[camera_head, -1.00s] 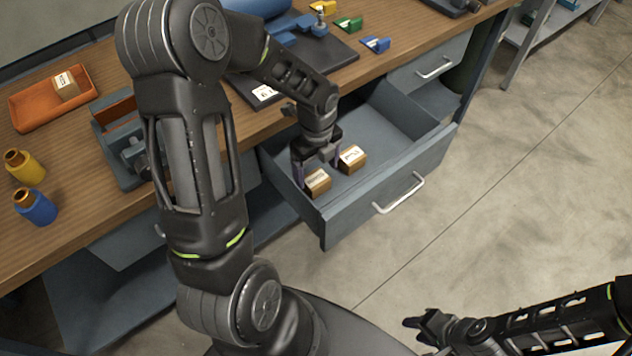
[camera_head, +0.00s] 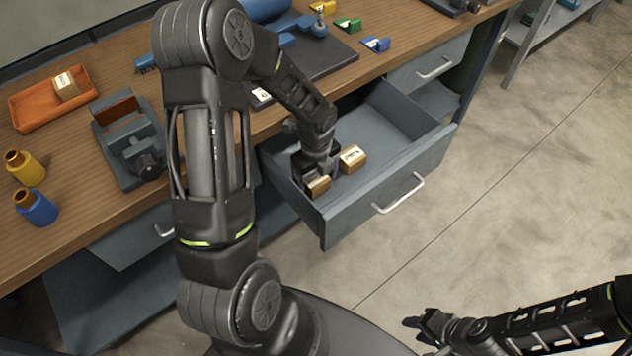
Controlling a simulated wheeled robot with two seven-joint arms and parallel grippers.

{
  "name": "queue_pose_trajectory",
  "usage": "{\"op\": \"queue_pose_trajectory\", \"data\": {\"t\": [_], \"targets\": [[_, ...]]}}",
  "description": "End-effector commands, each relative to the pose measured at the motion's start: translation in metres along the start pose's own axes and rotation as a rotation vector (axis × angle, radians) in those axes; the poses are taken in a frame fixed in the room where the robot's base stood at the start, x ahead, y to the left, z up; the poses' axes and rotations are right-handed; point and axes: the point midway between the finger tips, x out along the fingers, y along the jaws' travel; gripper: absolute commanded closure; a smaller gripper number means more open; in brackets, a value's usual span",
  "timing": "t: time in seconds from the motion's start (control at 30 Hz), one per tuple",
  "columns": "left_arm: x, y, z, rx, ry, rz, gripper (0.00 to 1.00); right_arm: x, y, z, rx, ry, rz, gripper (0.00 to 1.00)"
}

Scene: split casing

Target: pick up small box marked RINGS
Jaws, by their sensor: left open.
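Two small brown boxes with white labels lie in the open drawer (camera_head: 385,129). One box (camera_head: 317,185) is at the drawer's near left corner, and the other box (camera_head: 352,158) is just behind it to the right. The labels are too small to read, so I cannot tell which is marked RINGS. My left gripper (camera_head: 318,176) points down into the drawer, at the near left box and partly covering it. Its jaws are open. My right gripper (camera_head: 422,325) is at the bottom right, over the floor and away from the drawer; its jaws are not clear.
An orange tray (camera_head: 22,113) with another small labelled box (camera_head: 66,86) sits on the workbench. A grey vise (camera_head: 128,150), a yellow bottle (camera_head: 30,172) and a blue bottle (camera_head: 38,210) stand on it. The drawer's right part is empty.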

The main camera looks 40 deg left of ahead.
Motion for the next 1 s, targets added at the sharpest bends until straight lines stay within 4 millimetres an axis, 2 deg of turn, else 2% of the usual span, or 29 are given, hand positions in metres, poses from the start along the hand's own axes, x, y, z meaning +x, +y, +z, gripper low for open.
{"op": "queue_pose_trajectory", "data": {"t": [0.17, 1.0], "targets": [[-0.0001, 0.0001, -0.0001, 0.000, 0.000, 0.000, 0.19, 0.0000, 0.0000, 0.0000, 0.000, 0.000, 0.000, 0.64], [-0.0001, 0.0000, -0.0001, 0.000, 0.000, 0.000, 0.88, 0.0000, 0.0000, 0.0000, 0.000, 0.000, 0.000, 0.64]]}}
